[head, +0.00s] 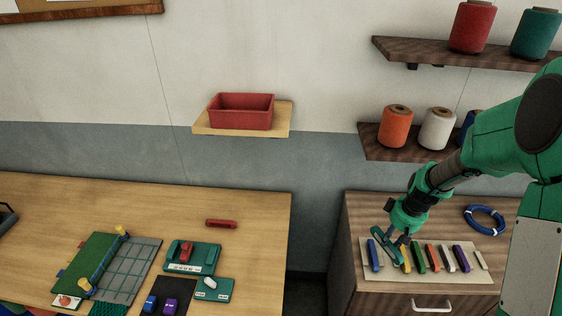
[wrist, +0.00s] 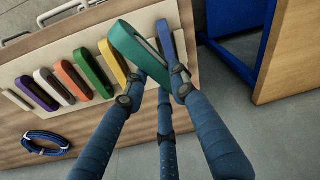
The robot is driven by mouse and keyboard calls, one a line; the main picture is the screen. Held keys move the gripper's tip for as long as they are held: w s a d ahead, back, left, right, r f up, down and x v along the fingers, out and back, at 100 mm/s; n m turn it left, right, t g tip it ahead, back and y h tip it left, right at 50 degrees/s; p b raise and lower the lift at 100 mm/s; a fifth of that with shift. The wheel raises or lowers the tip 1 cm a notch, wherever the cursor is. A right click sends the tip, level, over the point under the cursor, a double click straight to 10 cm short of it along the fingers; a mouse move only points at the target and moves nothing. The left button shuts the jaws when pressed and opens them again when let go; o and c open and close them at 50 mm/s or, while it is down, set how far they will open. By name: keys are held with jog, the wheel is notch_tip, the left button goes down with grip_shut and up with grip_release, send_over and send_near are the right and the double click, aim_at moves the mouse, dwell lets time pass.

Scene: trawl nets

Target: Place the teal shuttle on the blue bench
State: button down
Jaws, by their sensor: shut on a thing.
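The teal shuttle (wrist: 135,52) is a long, round-ended piece with a slot. My gripper (wrist: 158,92) is shut on its near end in the wrist view. In the head view my gripper (head: 399,242) is over the left part of the pale board on the wooden cabinet, with the teal shuttle (head: 388,232) at its fingers. The shuttle seems raised over the board, between the blue and yellow shuttles; the exact gap is unclear. A wood-topped bench (head: 255,215) stands at left. Blue framing (wrist: 234,58) shows under a wooden top in the wrist view.
The pale board (head: 385,273) holds several coloured shuttles, with a blue rope ring (head: 485,220) behind. A red bin (head: 242,112) sits on a wall shelf.

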jog(key=s+a+n, duration=0.3)
jog(key=s+a, duration=0.1)
jog(key=a, duration=1)
jog(key=s+a+n+g, duration=0.1)
jog(key=s+a+n, duration=0.15)
jog(key=a, duration=1.05)
jog(key=s+a+n, duration=0.3)
jog(key=s+a, duration=0.1)
jog(key=a, duration=1)
notch_tip(320, 180, down, 10)
jog(key=shift+s+r+y, duration=0.2)
jog(key=shift+s+y, duration=0.05)
jog(key=shift+y, duration=0.15)
jog(key=shift+w+a+m, duration=0.1)
jog(key=shift+a+m, duration=0.05)
jog(key=shift+m, duration=0.1)
jog(key=w+a, duration=0.2)
jog(key=w, duration=0.2)
jog(key=w+a+f, duration=0.1)
jog(key=w+a, duration=0.2)
jog(key=w, duration=0.2)
jog(key=w+a+p, duration=0.1)
jog(key=w+a, duration=0.2)
jog(key=w, duration=0.1)
jog(key=shift+w+f, duration=0.2)
jog(key=shift+w, duration=0.15)
jog(key=shift+f, duration=1.8)
